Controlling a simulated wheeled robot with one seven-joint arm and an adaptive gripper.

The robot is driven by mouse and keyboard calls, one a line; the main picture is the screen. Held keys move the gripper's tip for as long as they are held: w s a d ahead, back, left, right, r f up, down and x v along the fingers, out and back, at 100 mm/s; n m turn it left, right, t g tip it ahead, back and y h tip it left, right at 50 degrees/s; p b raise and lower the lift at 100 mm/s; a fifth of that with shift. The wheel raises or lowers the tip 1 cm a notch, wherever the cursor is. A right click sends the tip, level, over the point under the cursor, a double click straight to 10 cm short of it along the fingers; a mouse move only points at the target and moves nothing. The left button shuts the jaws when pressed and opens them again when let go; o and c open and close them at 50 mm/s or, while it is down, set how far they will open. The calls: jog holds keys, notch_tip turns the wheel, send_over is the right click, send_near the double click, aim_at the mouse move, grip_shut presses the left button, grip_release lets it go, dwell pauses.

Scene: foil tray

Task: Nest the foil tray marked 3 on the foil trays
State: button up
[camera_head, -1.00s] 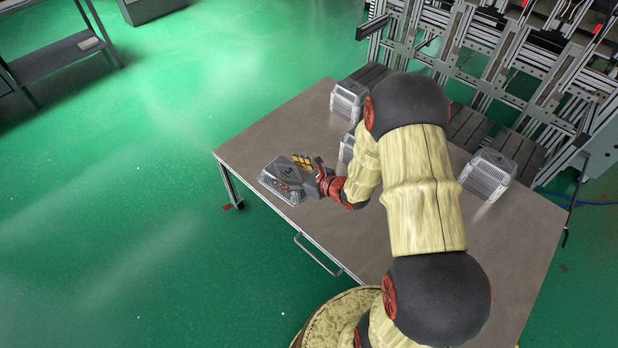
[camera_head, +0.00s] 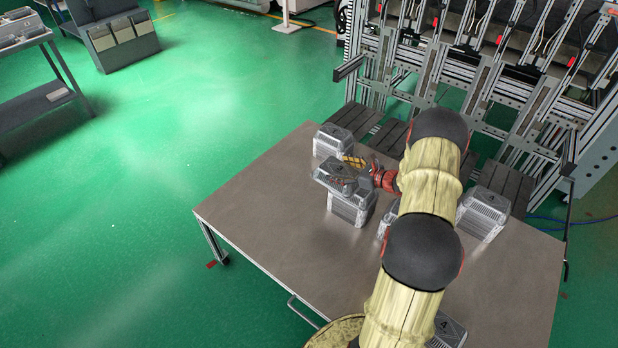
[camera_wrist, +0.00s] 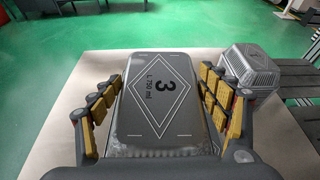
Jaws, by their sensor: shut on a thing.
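The foil tray marked 3 (camera_head: 335,176) is in my gripper (camera_head: 356,163), bottom up, with its printed panel facing upward. In the wrist view, the tray (camera_wrist: 160,122) shows a diamond, a "3" and "L-750 ml" between the two fingers of my gripper (camera_wrist: 161,80). My gripper is shut on it by its sides. The tray is over or just beside a stack of foil trays (camera_head: 350,208) on the table. I cannot tell whether it touches that stack, whose top it hides.
Other foil tray stacks stand on the table (camera_head: 270,205): one at the back (camera_head: 332,139), one at the right (camera_head: 485,211). Another tray marked 4 (camera_head: 449,328) is near the front, partly behind my arm. The table's left part is clear.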

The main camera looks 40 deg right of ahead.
jog(key=shift+n, duration=0.3)
jog(key=s+d, duration=0.1)
jog(key=d, duration=0.1)
jog(key=s+d, duration=0.1)
jog(key=d, duration=0.4)
jog(key=shift+s+f, duration=0.2)
jog(key=shift+s, duration=0.2)
jog(key=shift+f+b, duration=2.9)
jog(key=shift+f, duration=1.85)
jog(key=o, duration=1.1)
jog(key=shift+o, duration=0.2)
jog(key=v, duration=1.2)
jog(key=shift+d+r, duration=0.15)
jog(key=shift+w, duration=0.15)
